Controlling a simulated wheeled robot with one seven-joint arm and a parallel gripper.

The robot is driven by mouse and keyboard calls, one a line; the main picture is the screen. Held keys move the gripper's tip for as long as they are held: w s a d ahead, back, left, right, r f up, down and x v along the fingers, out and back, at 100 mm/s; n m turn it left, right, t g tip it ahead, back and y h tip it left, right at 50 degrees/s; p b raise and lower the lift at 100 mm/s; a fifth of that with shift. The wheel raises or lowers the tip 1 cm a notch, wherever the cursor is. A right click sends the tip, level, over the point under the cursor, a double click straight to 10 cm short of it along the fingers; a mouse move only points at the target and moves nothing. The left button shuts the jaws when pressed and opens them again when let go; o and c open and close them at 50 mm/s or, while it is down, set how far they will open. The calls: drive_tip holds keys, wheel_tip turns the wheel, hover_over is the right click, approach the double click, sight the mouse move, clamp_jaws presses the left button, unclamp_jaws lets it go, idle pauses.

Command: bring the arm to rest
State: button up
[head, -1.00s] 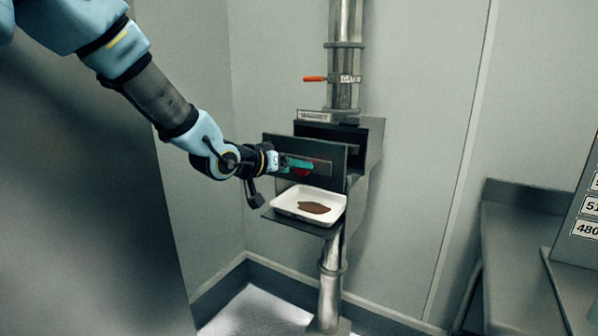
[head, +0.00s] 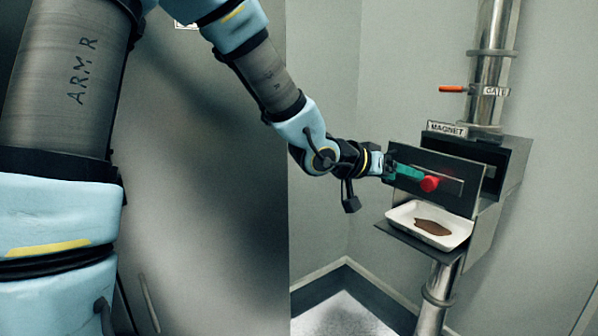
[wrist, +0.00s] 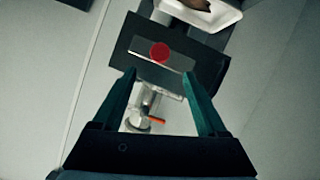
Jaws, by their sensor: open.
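My gripper (head: 408,173) has teal fingers and is open and empty. In the head view it is just in front of the dark front plate (head: 448,196) of the magnet housing, beside the red knob (head: 430,184). In the wrist view the red knob (wrist: 160,52) shows ahead of the two spread fingers (wrist: 160,95), with a gap between them and it. My arm reaches across from the upper left, bent at the wrist.
A white tray (head: 398,216) with brown powder (head: 432,228) sits on a dark shelf below the plate. A metal pipe with an orange gate handle (head: 452,89) rises above the housing.

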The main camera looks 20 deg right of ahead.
drive_tip(key=w+a+f+n+t+y, duration=0.1)
drive_tip(key=w+a+f+n+y, duration=0.2)
drive_tip(key=a, duration=0.7)
drive_tip(key=w+a+f+n+t+y, duration=0.1)
drive_tip(key=w+a+f+t+y, duration=0.15)
drive_tip(key=w+a, duration=0.45)
drive_tip(key=w+a+f+n+t+y, duration=0.1)
drive_tip(key=w+a+f+n+y, duration=0.2)
drive_tip(key=a, duration=0.9)
drive_tip(key=s+a+f+n+g+y, duration=0.1)
drive_tip(key=s+a+n+g+y, duration=0.1)
drive_tip(key=s+a, duration=0.3)
drive_tip(key=s+a+f+n+g+y, duration=0.2)
drive_tip(key=s+a, duration=0.3)
drive_tip(key=a, duration=0.9)
drive_tip(key=shift+f+y, duration=0.3)
drive_tip(key=shift+y, duration=0.15)
drive_tip(key=shift+a+g, duration=0.1)
drive_tip(key=shift+g, duration=0.15)
drive_tip(key=shift+c, duration=0.2)
